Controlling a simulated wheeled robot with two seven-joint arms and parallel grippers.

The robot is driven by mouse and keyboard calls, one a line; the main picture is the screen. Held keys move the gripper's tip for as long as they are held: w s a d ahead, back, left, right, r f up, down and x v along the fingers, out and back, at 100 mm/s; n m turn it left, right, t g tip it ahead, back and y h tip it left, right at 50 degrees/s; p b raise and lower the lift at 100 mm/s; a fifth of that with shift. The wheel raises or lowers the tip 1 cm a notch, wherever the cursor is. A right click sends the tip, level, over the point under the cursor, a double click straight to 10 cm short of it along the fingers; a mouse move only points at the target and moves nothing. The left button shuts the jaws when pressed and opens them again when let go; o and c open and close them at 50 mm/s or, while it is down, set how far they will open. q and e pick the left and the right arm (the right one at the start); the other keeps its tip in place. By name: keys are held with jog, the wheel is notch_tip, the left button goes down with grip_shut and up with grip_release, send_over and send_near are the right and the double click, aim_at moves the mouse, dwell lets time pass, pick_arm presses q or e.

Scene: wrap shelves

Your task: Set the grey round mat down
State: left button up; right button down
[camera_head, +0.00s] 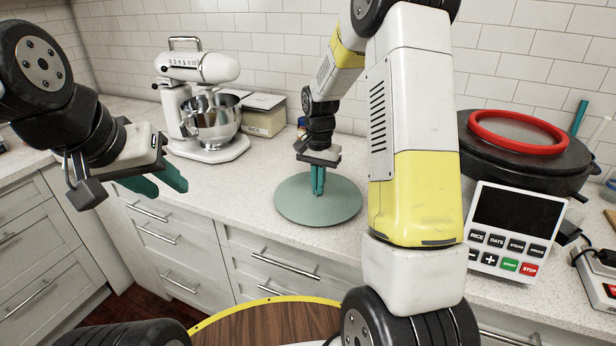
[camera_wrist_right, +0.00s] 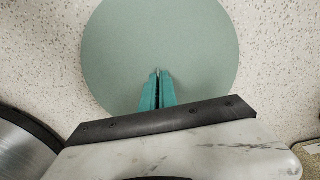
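The grey round mat (camera_head: 340,208), a flat grey-green disc, lies level at the counter, near the front edge. It also shows large in the right wrist view (camera_wrist_right: 205,50). My right gripper (camera_head: 318,192) points down at the middle of the mat. Its teal fingers (camera_wrist_right: 157,75) are close together with only a thin gap. I see no part of the mat clearly pinched between them, and whether the tips touch it is hard to tell. My left gripper (camera_head: 160,188) is open and empty, out in front of the counter at the left.
A dark cooker (camera_head: 530,155) with a red ring and button panel stands at the right. The speckled counter (camera_head: 235,185) left of the mat is clear.

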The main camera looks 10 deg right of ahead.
jog(key=shift+f, duration=0.35)
jog(key=shift+f, duration=0.2)
jog(key=c, duration=1.6)
grip_release()
jog(key=shift+c, duration=0.2)
jog(key=shift+r, duration=0.1)
